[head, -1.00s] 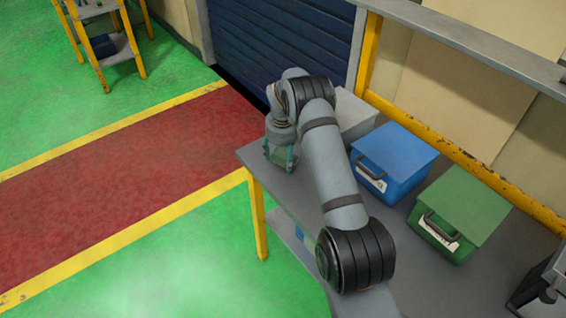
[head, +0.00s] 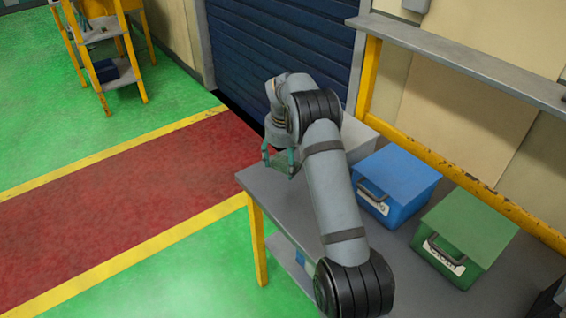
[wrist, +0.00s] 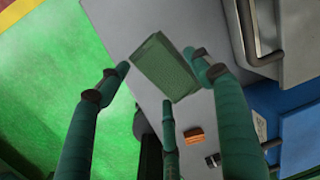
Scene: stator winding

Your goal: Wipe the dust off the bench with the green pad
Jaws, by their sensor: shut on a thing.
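The green pad (wrist: 165,68) is a flat, dark green rectangle in the wrist view, lying between my fingertips. My gripper (wrist: 160,66) has long teal fingers and is shut on the pad. In the head view my gripper (head: 280,162) is over the far left end of the grey bench (head: 252,181), near its corner. I cannot tell whether the pad touches the bench top. I cannot make out any dust on the bench.
A pale grey box (head: 357,137), a blue box (head: 397,180) and a green box (head: 465,235) stand in a row along the bench's back. In the wrist view a small orange block (wrist: 196,136) and a small dark item (wrist: 213,160) lie on the bench.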

